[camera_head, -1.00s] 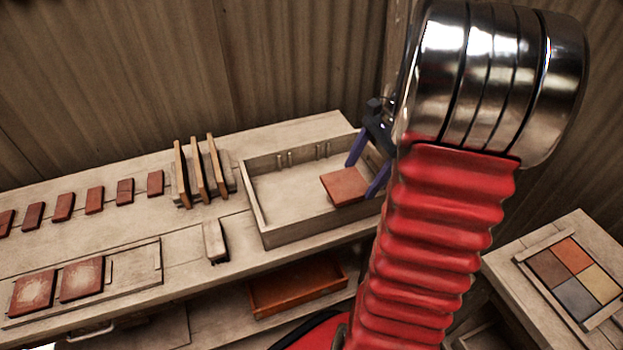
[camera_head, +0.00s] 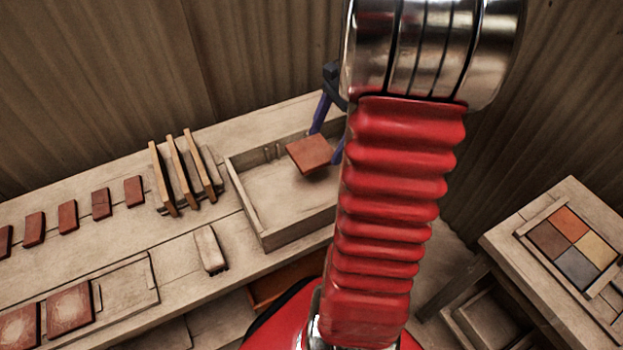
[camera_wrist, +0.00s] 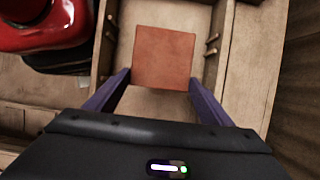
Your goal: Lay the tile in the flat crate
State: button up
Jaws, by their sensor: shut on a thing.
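The square reddish-brown tile (camera_head: 310,153) is held flat, a little above the floor of the shallow pale wooden crate (camera_head: 300,232) on the bench. A shadow shows below the tile. My gripper (camera_head: 325,148) is shut on the tile's near edge, its purple fingers on either side. In the wrist view, the tile (camera_wrist: 164,57) lies ahead of the fingertips (camera_wrist: 160,78), between the crate's side walls (camera_wrist: 226,50). My arm hides the crate's right end in the head view.
Upright wooden slats in a rack (camera_head: 185,175) stand left of the crate. Small tiles (camera_head: 101,203) line the bench to the left. A side table (camera_head: 550,260) at right bears a four-coloured tile panel (camera_head: 571,247).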

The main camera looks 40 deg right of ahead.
send_over(322, 178)
jog(key=d, duration=0.2)
jog(key=shift+s+a+f, duration=0.1)
jog(key=shift+a+f, duration=0.05)
jog(key=shift+f, duration=1.4)
jog(key=shift+a+f, duration=0.1)
jog(key=shift+f, duration=1.45)
jog(key=shift+f, duration=1.85)
jog(key=shift+f, duration=0.1)
jog(key=o, duration=1.2)
jog(key=v, duration=1.2)
